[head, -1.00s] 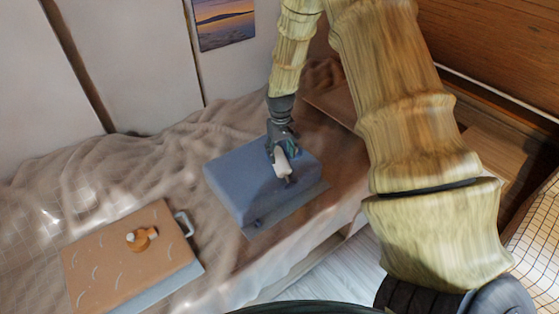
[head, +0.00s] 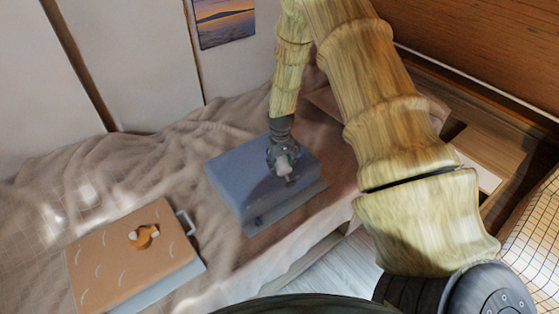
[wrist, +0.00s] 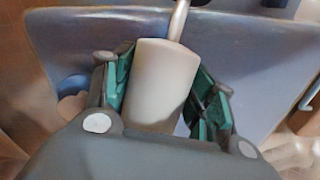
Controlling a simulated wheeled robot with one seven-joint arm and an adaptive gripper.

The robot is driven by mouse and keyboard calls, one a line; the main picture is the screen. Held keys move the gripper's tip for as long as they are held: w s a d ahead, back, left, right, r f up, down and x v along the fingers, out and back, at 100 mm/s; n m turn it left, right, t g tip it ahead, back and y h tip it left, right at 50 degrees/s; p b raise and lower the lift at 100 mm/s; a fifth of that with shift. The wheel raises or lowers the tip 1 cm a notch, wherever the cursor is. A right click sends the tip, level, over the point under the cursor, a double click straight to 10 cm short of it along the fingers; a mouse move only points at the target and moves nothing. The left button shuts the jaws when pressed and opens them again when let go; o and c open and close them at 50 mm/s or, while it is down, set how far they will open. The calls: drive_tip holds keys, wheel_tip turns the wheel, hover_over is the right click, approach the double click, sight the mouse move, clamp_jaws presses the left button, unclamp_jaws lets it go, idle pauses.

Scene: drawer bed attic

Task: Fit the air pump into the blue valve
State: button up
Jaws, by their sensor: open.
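The air pump (head: 283,166) is a pale cylinder over the top of the blue box (head: 238,180). My gripper (head: 284,156) is open around it. In the wrist view the pump (wrist: 160,85) lies between the two green-padded fingers of my gripper (wrist: 162,90); its thin nozzle points to the top edge. Its tip is cut off there. In the head view a small dark part shows at the pump's lower end; I cannot tell whether they are joined.
An orange-topped box (head: 105,265) with a metal handle (head: 187,222) and an orange fitting (head: 143,237) lies at left on the rumpled bedspread (head: 60,205). The bed's front edge drops to the floor. A wooden wall (head: 500,45) is at right.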

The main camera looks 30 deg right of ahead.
sight(281, 159)
drive_tip(key=shift+c, duration=0.5)
drive_tip(key=c, duration=0.8)
drive_tip(key=shift+o, duration=0.2)
drive_tip(key=shift+r+b, duration=0.4)
drive_tip(key=shift+r, duration=0.5)
drive_tip(key=shift+r+b, duration=0.3)
drive_tip(key=shift+r, duration=0.6)
drive_tip(key=s+a+b, duration=0.1)
drive_tip(key=s+a, duration=0.3)
drive_tip(key=s, duration=0.2)
drive_tip(key=s+a+r+b, duration=0.1)
drive_tip(key=s+a, duration=0.3)
drive_tip(key=s, duration=0.3)
drive_tip(key=shift+s+a+r+b, duration=0.2)
drive_tip(key=shift+a+b, duration=0.2)
